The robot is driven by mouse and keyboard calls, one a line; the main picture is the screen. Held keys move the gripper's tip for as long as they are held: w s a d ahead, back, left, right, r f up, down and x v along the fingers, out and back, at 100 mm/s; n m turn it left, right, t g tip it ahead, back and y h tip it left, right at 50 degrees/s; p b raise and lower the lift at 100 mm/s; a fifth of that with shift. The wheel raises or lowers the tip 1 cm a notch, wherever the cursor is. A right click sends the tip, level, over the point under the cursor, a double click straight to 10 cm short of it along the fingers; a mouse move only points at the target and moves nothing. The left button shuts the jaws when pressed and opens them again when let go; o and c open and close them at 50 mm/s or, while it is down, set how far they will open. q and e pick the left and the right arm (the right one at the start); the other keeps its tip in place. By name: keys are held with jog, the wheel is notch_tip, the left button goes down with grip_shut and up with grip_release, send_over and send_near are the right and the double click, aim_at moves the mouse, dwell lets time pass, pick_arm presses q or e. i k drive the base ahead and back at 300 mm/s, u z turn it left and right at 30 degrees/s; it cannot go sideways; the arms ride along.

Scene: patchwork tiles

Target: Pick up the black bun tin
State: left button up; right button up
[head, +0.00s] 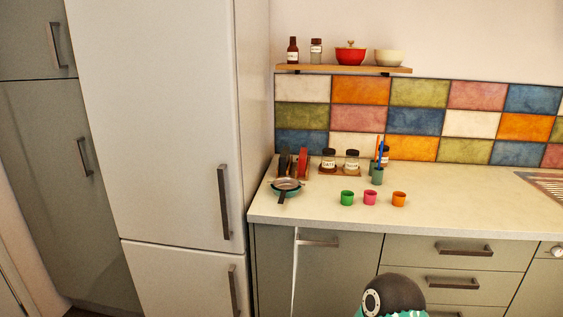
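I cannot clearly make out a black bun tin. A dark upright slab (284,161) stands at the back left of the worktop (325,213), beside a red upright item (303,162). It is too small to tell whether this slab is the tin. Neither of my grippers is in view. Only a black and teal part of my own body shows at the bottom edge.
A teal-rimmed sieve or pan (286,187) sits in front of the slab. Green (347,198), pink (370,198) and orange (399,199) cups stand near the middle. Labelled jars (329,160) stand behind. A tall fridge (165,130) borders the left; the worktop's right is mostly clear.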

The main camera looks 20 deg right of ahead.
aim_at(284, 158)
jog(key=u, duration=0.05)
jog(key=i, duration=0.9)
jog(key=z, duration=0.1)
